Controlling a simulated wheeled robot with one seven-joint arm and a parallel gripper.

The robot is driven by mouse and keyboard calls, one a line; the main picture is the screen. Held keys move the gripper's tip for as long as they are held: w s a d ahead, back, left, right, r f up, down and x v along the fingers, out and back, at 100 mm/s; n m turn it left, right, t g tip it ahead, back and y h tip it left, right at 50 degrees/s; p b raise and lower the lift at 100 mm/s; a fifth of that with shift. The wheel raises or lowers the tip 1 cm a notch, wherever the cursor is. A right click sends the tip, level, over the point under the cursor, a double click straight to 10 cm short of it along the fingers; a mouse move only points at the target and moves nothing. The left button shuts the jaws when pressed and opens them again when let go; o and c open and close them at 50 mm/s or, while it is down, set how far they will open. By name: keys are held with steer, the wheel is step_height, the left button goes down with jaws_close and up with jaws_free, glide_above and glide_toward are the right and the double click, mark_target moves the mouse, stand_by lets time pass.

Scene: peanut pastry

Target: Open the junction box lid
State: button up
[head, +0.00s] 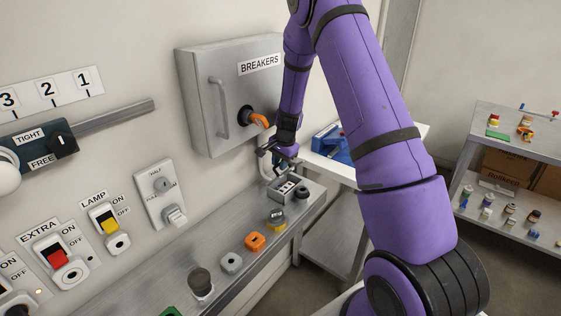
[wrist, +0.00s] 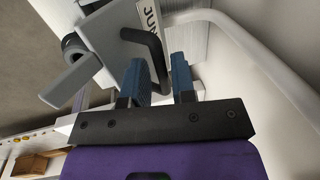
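The junction box lid (wrist: 108,40) is a grey panel at the top of the wrist view, with a partly visible label reading "JUN". A dark bar handle (wrist: 157,58) stands out from it. A black knob with a flat grey lever (wrist: 68,82) sits at the lid's left side. My gripper (wrist: 157,68) is open, its two blue fingers apart with the handle's end showing in the gap between them; I cannot tell whether they touch it. In the head view my gripper (head: 278,158) is small, beyond the purple arm. I cannot clearly pick out the junction box there.
A grey breakers box (head: 205,105) with a handle and orange knob is on the wall beside my gripper. A metal ledge (head: 205,240) with several buttons runs below. A blue object (head: 332,143) lies on a white surface behind my arm. A shelf (head: 520,125) stands at right.

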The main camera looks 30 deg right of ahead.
steer(key=shift+o, duration=0.8)
steer(key=shift+r, duration=0.1)
